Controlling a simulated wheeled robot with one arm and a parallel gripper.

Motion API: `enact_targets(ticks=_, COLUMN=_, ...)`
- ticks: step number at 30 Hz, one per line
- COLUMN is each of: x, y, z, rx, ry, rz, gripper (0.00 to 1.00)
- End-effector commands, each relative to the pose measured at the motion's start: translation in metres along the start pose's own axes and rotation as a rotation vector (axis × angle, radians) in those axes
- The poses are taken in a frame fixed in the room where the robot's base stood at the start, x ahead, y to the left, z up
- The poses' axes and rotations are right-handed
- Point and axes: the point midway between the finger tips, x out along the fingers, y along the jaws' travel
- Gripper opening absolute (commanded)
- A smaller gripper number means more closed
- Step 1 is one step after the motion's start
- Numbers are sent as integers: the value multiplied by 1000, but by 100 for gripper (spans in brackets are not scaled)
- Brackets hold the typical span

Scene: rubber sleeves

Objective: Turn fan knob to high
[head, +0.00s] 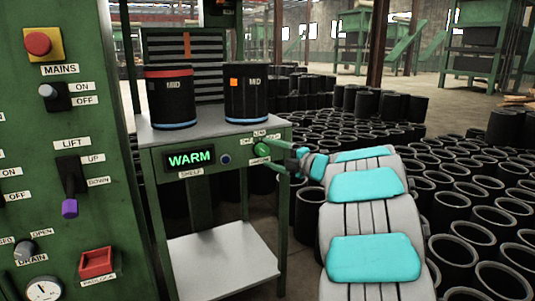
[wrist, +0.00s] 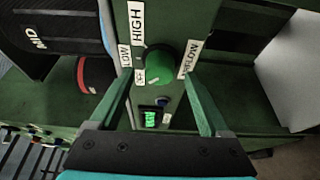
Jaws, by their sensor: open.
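The green round knob (head: 262,149) is on the front of the green bench, at the right of its panel. I cannot tell for sure where the knob points. My gripper (wrist: 157,80) is open, with one finger to each side of the knob in the wrist view; contact cannot be seen. In the head view my gripper (head: 280,158) reaches the panel from the right.
A display reading WARM (head: 190,160) and a blue button (head: 225,159) are on the same panel. Two black sleeves marked MID (head: 172,100) (head: 247,95) stand on the bench top. A green control cabinet (head: 60,140) stands left. Many black sleeves (head: 480,190) cover the floor at right.

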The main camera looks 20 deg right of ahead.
Motion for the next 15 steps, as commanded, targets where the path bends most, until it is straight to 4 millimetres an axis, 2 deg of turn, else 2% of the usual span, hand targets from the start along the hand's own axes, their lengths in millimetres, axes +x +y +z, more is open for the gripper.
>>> enact_targets(ticks=6, x=16, y=1, z=0, rx=-1, ry=1, rz=2, gripper=80)
enact_targets(ticks=14, x=16, y=1, z=0, rx=0, ry=0, rz=2, gripper=80)
enact_targets(ticks=15, x=16, y=1, z=0, rx=0, ry=0, rz=2, gripper=76)
